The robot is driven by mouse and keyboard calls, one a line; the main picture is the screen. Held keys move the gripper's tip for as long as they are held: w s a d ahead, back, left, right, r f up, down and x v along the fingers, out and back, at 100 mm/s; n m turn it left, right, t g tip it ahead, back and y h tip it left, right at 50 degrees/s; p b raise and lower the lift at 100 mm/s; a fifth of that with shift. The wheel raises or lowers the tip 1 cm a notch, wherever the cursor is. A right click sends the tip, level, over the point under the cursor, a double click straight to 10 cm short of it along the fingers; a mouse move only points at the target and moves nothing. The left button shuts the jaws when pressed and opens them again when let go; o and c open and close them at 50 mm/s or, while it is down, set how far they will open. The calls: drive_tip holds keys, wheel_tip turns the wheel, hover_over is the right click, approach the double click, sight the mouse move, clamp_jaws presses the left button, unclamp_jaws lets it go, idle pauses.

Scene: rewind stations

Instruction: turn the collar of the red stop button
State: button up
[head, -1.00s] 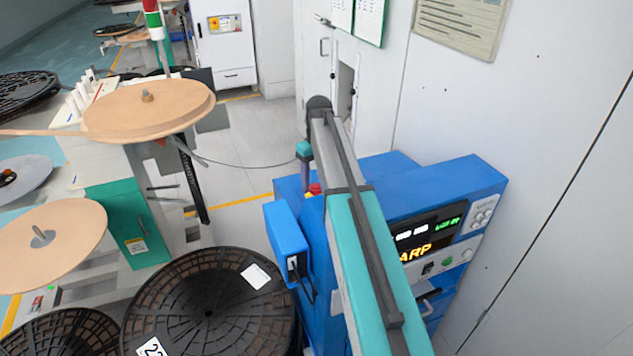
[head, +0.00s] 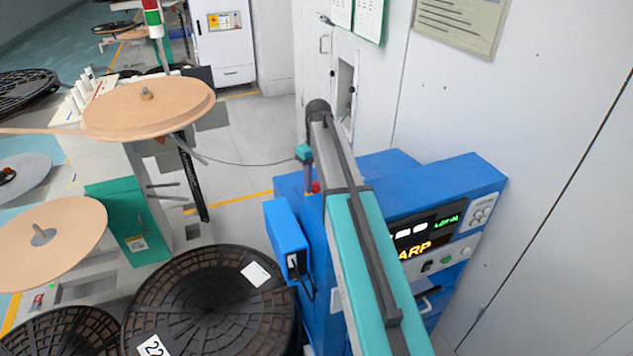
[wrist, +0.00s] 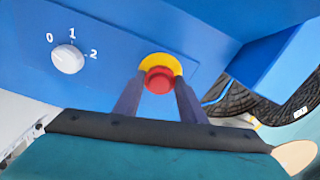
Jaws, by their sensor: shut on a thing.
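The red stop button (wrist: 158,81) has a round red cap and a yellow ring (wrist: 161,63) behind it, on a blue panel in the wrist view. My gripper (wrist: 159,84) has one dark finger on each side of the red cap and is shut on the button's collar. The fingers hide the sides of the collar. In the head view the red button (head: 315,187) shows as a small red spot beside my arm, which covers part of it. The angle of the collar cannot be read.
A white knob (wrist: 67,59) marked 0, 1, 2 sits left of the button. A blue box (head: 286,238) juts from the cabinet near it. Dark reels (head: 215,300) stand to the left. A grey wall (head: 560,120) closes off the right side.

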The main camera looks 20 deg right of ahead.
drive_tip(key=shift+m, duration=0.3)
drive_tip(key=m, duration=0.3)
drive_tip(key=shift+a+h, duration=0.1)
drive_tip(key=shift+h, duration=0.2)
drive_tip(key=shift+m+b, duration=0.35)
drive_tip(key=shift+m, duration=1.35)
drive_tip(key=o, duration=1.1)
drive_tip(key=shift+c, duration=0.2)
wheel_tip(320, 180, up, 14)
drive_tip(key=p, duration=0.8)
drive_tip(key=shift+w+a, duration=0.15)
drive_tip(key=shift+a, duration=0.25)
